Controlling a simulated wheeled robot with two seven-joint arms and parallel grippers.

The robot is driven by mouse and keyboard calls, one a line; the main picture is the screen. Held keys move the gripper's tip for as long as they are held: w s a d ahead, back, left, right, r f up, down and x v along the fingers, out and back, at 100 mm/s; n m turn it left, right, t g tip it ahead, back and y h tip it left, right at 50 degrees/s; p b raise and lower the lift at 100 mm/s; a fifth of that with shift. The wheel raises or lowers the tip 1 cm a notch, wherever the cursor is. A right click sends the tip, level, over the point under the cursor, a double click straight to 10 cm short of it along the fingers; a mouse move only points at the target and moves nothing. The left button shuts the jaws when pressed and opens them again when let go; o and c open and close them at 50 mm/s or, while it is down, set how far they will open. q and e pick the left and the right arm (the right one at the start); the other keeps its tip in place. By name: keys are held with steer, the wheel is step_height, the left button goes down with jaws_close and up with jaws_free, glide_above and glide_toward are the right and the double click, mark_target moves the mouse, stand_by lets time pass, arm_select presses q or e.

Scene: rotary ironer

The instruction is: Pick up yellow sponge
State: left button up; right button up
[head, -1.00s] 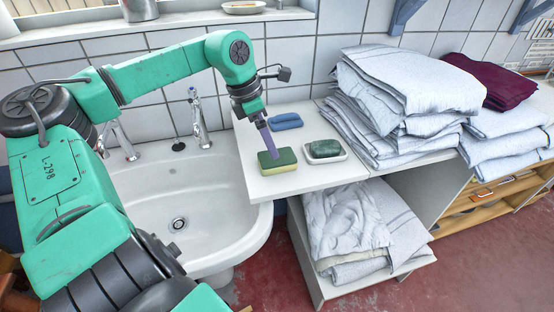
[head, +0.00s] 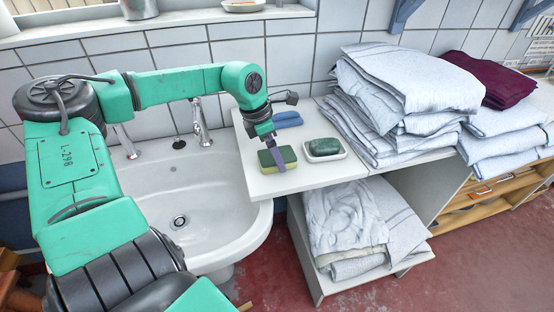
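The yellow sponge (head: 269,167) with a green top lies on the white shelf (head: 305,182) beside the sink, near the shelf's left edge. My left gripper (head: 280,166) reaches down from above to the sponge, and its purple finger stands in front of the sponge's right part. Only one finger shows clearly, so I cannot tell whether it is open or shut, or whether it touches the sponge. My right gripper is not in view.
A green soap bar (head: 324,146) in a white dish lies right of the sponge. A blue object (head: 288,119) lies behind it. Stacked white cloths (head: 400,90) stand further right. The sink (head: 185,200) with taps is at left.

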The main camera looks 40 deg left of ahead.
arm_select(q)
steer(key=shift+f, duration=0.2)
stand_by(0.3)
steer(key=c, duration=1.2)
steer(key=shift+o, duration=0.2)
steer(key=shift+r, duration=0.1)
steer(key=shift+r+p, duration=0.3)
steer(key=shift+r, duration=0.2)
step_height(320, 180, up, 19)
steer(key=shift+r, duration=0.2)
